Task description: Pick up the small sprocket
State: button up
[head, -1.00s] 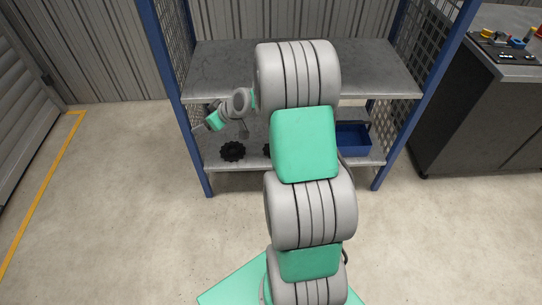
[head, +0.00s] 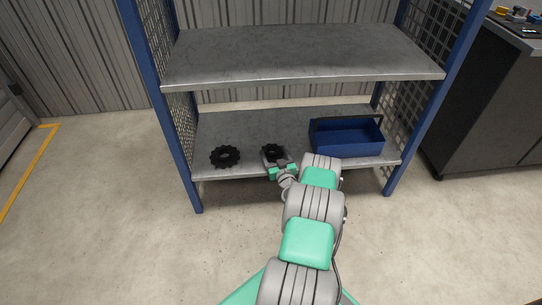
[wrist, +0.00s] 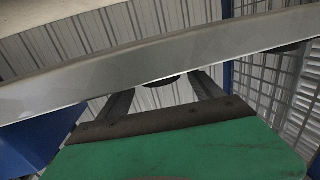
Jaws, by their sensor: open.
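The small sprocket (head: 272,149) is a black toothed wheel lying near the front edge of the lower shelf (head: 340,166). My gripper (head: 273,157) is at that front edge, its open fingers pointing inward close to the sprocket. In the wrist view the two fingers (wrist: 163,92) are spread apart, with nothing held. A dark sliver of the small sprocket (wrist: 162,80) shows between them, mostly hidden behind the grey shelf edge (wrist: 100,80). Whether the fingers touch it cannot be told.
A larger black sprocket (head: 225,156) lies to the left on the same shelf. A blue bin (head: 346,141) stands to the right. The upper shelf (head: 300,55) is empty above, and blue posts (head: 166,105) flank the rack.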

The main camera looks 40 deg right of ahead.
aim_at(271, 146)
jog(key=b+x, duration=0.2)
jog(key=x, duration=0.3)
jog(key=shift+w+d+f, duration=0.1)
jog(key=shift+w, duration=0.2)
grip_shut()
dwell(0.5)
